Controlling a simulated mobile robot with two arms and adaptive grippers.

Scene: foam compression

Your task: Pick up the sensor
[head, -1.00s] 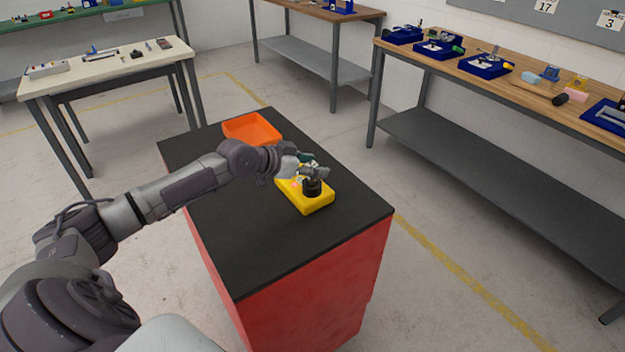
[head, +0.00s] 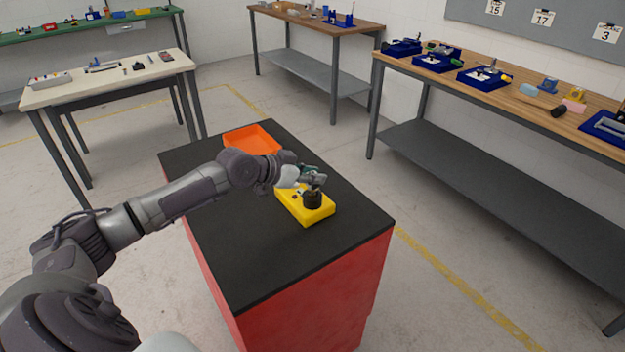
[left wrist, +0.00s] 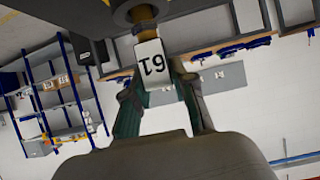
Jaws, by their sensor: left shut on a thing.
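The likely sensor is a black cylinder (head: 313,201) at the front right of a yellow block (head: 322,214) on the black-topped cabinet. My left gripper (head: 313,178) is just above and behind it, shut on its upper part. I cannot tell whether the cylinder touches the block. My right gripper is not in view.
An orange tray (head: 240,140) stands behind the block on the black top (head: 250,255). The front of the top is clear. A wooden workbench (head: 520,93) with blue trays is on the right, and a cream table (head: 110,82) is at the back left.

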